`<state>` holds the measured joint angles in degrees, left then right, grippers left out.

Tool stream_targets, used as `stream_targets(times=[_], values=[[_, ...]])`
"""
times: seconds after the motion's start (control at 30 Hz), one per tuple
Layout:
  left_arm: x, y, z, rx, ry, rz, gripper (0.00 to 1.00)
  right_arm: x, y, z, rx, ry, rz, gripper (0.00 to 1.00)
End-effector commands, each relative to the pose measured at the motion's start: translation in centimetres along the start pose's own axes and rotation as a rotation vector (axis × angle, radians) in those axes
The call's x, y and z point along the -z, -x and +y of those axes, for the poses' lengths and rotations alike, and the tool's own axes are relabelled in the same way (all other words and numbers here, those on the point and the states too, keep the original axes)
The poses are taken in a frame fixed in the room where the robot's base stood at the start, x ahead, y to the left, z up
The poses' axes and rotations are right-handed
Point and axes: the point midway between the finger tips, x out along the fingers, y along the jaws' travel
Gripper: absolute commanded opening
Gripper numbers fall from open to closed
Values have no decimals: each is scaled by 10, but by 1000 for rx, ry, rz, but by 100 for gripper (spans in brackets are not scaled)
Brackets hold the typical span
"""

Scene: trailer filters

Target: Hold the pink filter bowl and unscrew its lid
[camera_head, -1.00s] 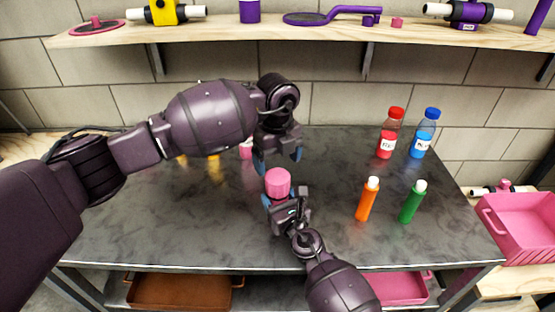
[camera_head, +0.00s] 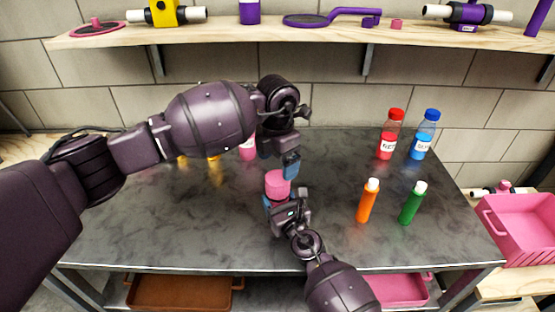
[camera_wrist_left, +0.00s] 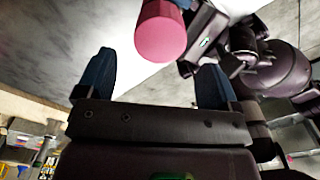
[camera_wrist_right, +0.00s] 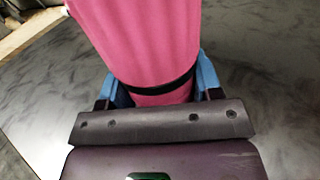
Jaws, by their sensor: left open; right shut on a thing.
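The pink filter bowl with its pink lid (camera_head: 277,184) stands upright over the middle of the dark table. My right gripper (camera_head: 279,204) is shut on the bowl below the lid. The right wrist view shows the pink body (camera_wrist_right: 150,40) large between the blue fingers, with a dark band around it. My left gripper (camera_head: 284,170) is open, just above and behind the lid. In the left wrist view the pink lid (camera_wrist_left: 160,32) lies beyond the two spread fingers, towards the top, with nothing between the fingertips. The lid's join to the bowl is too small to judge.
Orange (camera_head: 367,201) and green (camera_head: 412,203) bottles stand right of the bowl. Red (camera_head: 390,134) and blue (camera_head: 424,134) bottles stand behind them. Another pink bottle (camera_head: 247,149) is partly hidden behind my left arm. The table's front left is clear.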

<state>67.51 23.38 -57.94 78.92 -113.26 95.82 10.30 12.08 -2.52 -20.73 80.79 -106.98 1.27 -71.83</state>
Motion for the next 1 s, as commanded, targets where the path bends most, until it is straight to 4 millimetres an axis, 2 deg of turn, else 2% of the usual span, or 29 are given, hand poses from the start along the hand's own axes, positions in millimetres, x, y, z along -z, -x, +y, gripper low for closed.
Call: stream_targets(times=[1.0], values=[[0,0,0,0,-1458,0,87,0,0,0,0,0,1,0]])
